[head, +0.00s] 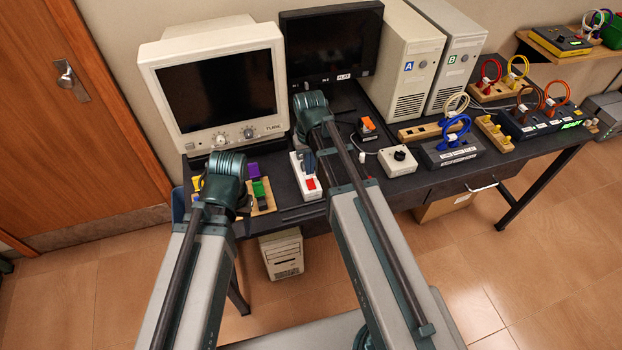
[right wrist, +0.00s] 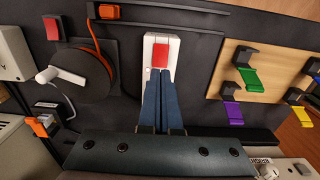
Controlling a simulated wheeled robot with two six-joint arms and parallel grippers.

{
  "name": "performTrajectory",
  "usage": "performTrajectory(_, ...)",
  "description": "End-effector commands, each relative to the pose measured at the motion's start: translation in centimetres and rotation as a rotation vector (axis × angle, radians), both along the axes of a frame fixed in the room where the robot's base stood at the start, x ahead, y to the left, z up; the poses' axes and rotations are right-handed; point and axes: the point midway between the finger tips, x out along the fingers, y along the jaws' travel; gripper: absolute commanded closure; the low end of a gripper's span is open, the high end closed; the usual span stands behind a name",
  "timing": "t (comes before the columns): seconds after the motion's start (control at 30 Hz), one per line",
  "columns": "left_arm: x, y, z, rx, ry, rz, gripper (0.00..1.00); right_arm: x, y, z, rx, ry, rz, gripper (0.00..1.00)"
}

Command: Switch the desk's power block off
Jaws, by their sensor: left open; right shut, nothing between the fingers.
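A white block with a red rocker switch (head: 310,184), which looks like the power block, lies near the desk's front edge. It also shows in the right wrist view, with its red rocker (right wrist: 160,54) towards the top. My right gripper (right wrist: 163,74) is shut and empty, its blue fingertips over the white block at the rocker's near edge. I cannot tell whether they touch it. In the head view, my right gripper (head: 308,163) is partly hidden by its wrist. My left wrist (head: 222,178) is at the desk's front left; its open gripper is mostly hidden.
Coloured hooks on a wooden board (head: 263,204) lie left of the block. A CRT monitor (head: 219,85) stands behind. Cabled boxes crowd the desk's right side.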

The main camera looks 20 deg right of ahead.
Motion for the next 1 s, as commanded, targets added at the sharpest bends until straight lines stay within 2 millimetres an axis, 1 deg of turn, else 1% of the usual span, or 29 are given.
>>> performTrajectory(0.03, 0.0, 0.0, 0.8, 0.0, 0.0, 0.0, 0.5, 0.0, 0.0, 0.8, 0.0, 0.0, 0.0, 1.0)
performTrajectory(0.37, 0.0, 0.0, 3.2, 0.0, 0.0, 0.0, 0.5, 0.0, 0.0, 3.2, 0.0, 0.0, 0.0, 1.0)
performTrajectory(0.67, 0.0, 0.0, 3.2, 0.0, 0.0, 0.0, 0.5, 0.0, 0.0, 3.2, 0.0, 0.0, 0.0, 1.0)
performTrajectory(0.73, 0.0, 0.0, 3.2, 0.0, 0.0, 0.0, 0.5, -0.4, 0.3, 3.2, -0.002, 0.001, 0.007, 1.0)
performTrajectory(0.77, 0.0, 0.0, 3.2, 0.0, 0.0, 0.0, 0.5, -0.8, 0.8, 3.2, -0.004, 0.003, 0.015, 1.0)
performTrajectory(0.87, 0.0, 0.0, 3.2, 0.0, 0.0, 0.0, 0.5, -3.8, 3.4, 3.2, -0.02, 0.012, 0.074, 1.0)
performTrajectory(0.9, 0.0, 0.0, 3.2, 0.0, 0.0, 0.0, 0.5, -5.4, 4.6, 3.2, -0.032, 0.017, 0.106, 1.0)
performTrajectory(1.0, 0.0, 0.0, 3.2, 0.0, 0.0, 0.0, 0.5, -9.1, 7.3, 3.3, -0.058, 0.028, 0.181, 1.0)
